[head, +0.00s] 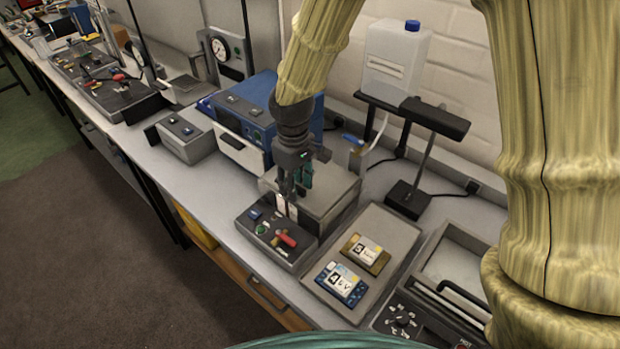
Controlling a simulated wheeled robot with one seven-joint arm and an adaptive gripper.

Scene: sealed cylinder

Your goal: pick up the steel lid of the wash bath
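A low grey bench unit stands on the bench in front of me. Its box has a flat grey steel top (328,184), which looks like the lid of the wash bath. Its dark control panel (268,244) at the front carries a green button, a blue switch and a red-handled part. My gripper (289,200) points down over the front left of the steel top, just behind the panel. It hides part of the top. Small pale patches show by the fingertips. The fingers are too small to tell open from shut, or whether they touch the lid.
A blue instrument (256,112) stands behind left, with a grey switch box (183,136) beside it. Right are a grey tray (395,227) with two labelled devices, a black stand (408,199) and a panel with a knob (402,320). A white jug (394,58) sits on a raised shelf.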

